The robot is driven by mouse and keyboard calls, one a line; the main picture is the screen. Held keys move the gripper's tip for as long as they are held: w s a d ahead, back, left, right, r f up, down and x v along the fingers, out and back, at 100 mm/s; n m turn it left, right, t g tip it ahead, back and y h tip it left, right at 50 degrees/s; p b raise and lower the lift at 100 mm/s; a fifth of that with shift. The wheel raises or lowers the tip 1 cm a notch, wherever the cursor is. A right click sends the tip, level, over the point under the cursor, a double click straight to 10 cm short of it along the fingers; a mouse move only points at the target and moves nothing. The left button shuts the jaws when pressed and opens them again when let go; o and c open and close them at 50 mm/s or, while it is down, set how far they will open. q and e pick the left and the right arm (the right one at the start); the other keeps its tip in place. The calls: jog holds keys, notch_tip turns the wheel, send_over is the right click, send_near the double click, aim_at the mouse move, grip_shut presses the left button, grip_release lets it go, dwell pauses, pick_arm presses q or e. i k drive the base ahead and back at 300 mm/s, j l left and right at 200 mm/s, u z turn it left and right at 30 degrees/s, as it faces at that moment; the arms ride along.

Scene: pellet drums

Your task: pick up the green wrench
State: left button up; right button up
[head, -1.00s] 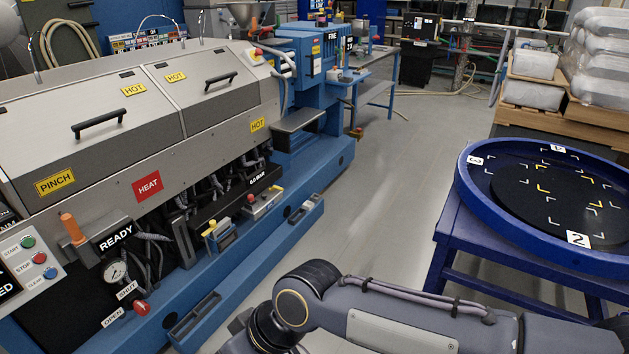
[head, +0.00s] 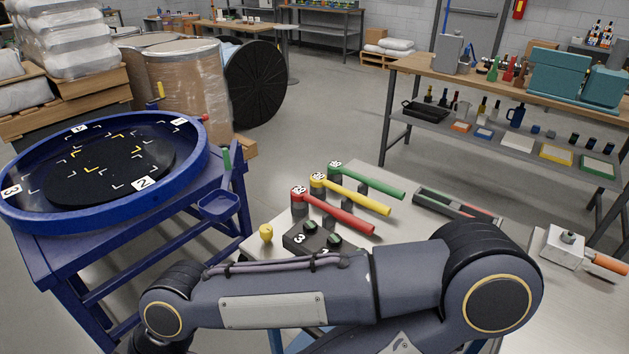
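The green wrench (head: 372,183) lies on a light-topped table right of centre in the head view. It is the farthest of three similar tools in a row, with its round head at the left and its handle pointing right. Its head end rests on a dark support. A yellow wrench (head: 355,195) and a red wrench (head: 340,215) lie nearer, roughly parallel to it. One of my arms crosses the bottom of the view, in front of the table. Neither gripper shows, so their states are hidden.
A blue round turntable (head: 205,150) on a blue stand is at the left. A dark block with green knobs (head: 312,238) sits before the wrenches. A dark tray (head: 455,205) lies right of them, and an orange-handled tool (head: 600,262) farther right. Open floor lies behind the table.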

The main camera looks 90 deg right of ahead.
aim_at(335, 170)
jog(key=z, duration=3.25)
jog(key=k+z, duration=0.35)
jog(key=k+l+z, duration=0.3)
jog(key=j+z, duration=0.1)
jog(key=z, duration=0.75)
jog(key=j+z, duration=0.15)
jog(key=z, duration=0.25)
jog(key=j+z, duration=0.1)
jog(key=z, duration=0.75)
jog(key=j+z, duration=0.1)
jog(key=z, duration=0.35)
jog(key=k+j+z, duration=0.1)
jog(key=k+j, duration=0.95)
jog(key=j, duration=0.25)
jog(key=k+j, duration=1.15)
jog(key=i+j+z, duration=0.05)
jog(key=j, duration=0.1)
